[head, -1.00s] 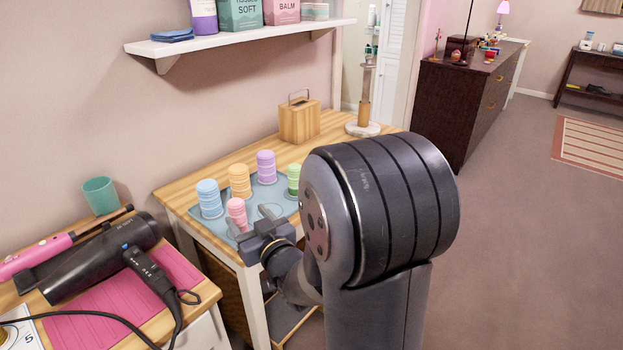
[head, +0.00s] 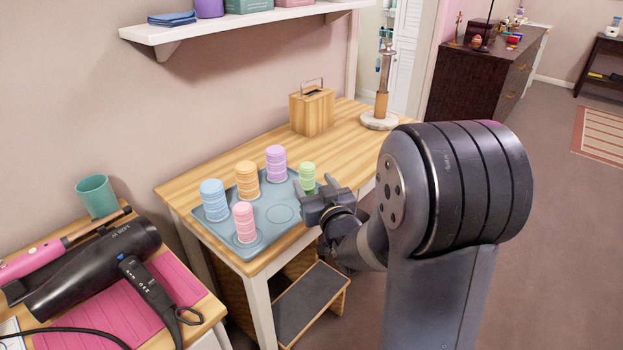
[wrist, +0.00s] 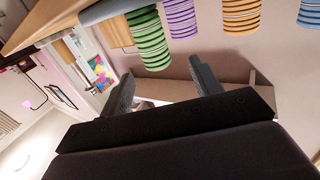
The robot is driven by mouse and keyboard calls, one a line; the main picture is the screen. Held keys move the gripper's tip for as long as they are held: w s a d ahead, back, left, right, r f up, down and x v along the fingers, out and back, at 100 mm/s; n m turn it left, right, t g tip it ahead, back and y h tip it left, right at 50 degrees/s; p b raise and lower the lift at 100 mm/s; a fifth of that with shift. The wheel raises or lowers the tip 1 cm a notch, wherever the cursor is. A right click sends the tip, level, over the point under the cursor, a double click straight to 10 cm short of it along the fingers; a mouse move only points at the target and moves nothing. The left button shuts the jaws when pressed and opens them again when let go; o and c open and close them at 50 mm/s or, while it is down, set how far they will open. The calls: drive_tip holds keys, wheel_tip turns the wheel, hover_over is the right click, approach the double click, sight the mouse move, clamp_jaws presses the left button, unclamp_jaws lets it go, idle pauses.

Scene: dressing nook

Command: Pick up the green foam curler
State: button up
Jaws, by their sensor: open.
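The green foam curler (head: 307,177) stands upright at the right back of a blue-grey tray (head: 284,233) on the wooden table. My gripper (head: 326,194) is open and empty, close in front of the curler and slightly to its right in the head view. In the wrist view, which is turned upside down, the green curler (wrist: 148,40) hangs from the top, beyond and between the lines of the open fingers (wrist: 162,85). I cannot tell the exact gap between them.
Purple (head: 276,164), orange (head: 247,179), blue (head: 214,200) and pink (head: 244,222) curlers share the tray. A wooden box (head: 312,112) and a round-based stand (head: 380,118) are behind. A hair dryer (head: 95,268) lies on the left table.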

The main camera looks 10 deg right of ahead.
sight(310, 172)
drive_tip(key=shift+w+a+r, duration=0.1)
drive_tip(key=shift+w, duration=1.6)
drive_tip(key=shift+w+a+r, duration=0.1)
drive_tip(key=shift+w, duration=1.55)
drive_tip(key=shift+c, duration=0.2)
drive_tip(key=c, duration=1)
